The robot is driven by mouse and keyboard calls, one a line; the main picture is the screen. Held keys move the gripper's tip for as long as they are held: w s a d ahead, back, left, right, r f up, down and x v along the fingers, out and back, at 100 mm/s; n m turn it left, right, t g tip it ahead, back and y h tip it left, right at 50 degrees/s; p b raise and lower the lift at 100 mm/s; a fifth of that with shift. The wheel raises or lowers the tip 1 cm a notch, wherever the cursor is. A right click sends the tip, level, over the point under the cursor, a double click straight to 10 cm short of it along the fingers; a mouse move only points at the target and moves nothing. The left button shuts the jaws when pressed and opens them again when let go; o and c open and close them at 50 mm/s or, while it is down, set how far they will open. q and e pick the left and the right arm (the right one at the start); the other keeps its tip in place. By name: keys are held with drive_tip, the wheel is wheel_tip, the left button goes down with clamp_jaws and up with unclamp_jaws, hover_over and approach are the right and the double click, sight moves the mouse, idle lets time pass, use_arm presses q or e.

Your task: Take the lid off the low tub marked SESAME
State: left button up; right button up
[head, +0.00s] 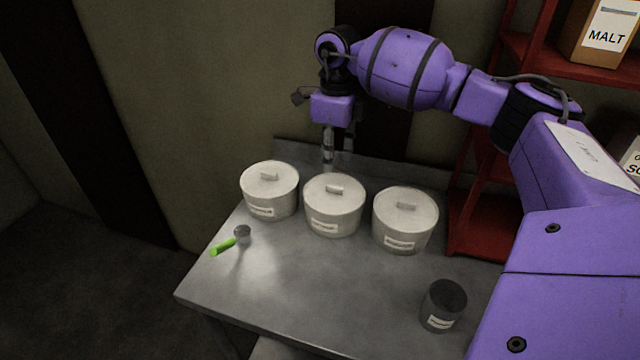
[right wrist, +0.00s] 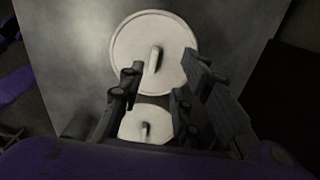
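Three low white tubs stand in a row on the grey table: a left tub (head: 270,198), a middle tub (head: 334,212) and a right tub (head: 405,226). Each wears a lid with a bar handle. Their front labels are too small to read, so I cannot tell which is SESAME. My right gripper (head: 337,150) points down above and behind the left and middle tubs. In the right wrist view its fingers (right wrist: 161,68) are apart and empty, with one lid (right wrist: 125,45) beyond the tips and another lid (right wrist: 148,128) between the fingers lower down. My left gripper is out of view.
A scoop with a green handle (head: 223,246) lies at the table's left front. A dark labelled cup (head: 443,304) stands at the right front. A red shelf (head: 480,225) with a MALT box (head: 597,35) stands at right. The table's middle front (head: 310,290) is clear.

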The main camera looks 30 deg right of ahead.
sight(335, 186)
drive_tip(key=shift+s+a+f+b, duration=0.15)
drive_tip(key=shift+s+f+b, duration=0.1)
drive_tip(key=shift+s+f, duration=0.3)
drive_tip(key=shift+s+a+f+b, duration=0.15)
drive_tip(key=shift+s+f+b, duration=0.1)
drive_tip(key=shift+s+f, duration=0.2)
drive_tip(key=f+b, duration=0.1)
drive_tip(key=f, duration=0.2)
drive_tip(key=f+b, duration=0.1)
drive_tip(key=f, duration=0.1)
drive_tip(key=shift+w+d+f+b, duration=0.1)
drive_tip(key=shift+w+d+b, duration=0.15)
drive_tip(key=shift+d+b, duration=0.05)
drive_tip(key=shift+f, duration=0.15)
drive_tip(key=shift+w, duration=0.15)
drive_tip(key=c, duration=0.5)
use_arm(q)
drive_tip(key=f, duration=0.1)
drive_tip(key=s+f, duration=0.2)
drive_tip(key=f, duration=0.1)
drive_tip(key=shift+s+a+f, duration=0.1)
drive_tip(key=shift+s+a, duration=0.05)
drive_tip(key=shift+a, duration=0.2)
use_arm(e)
clamp_jaws()
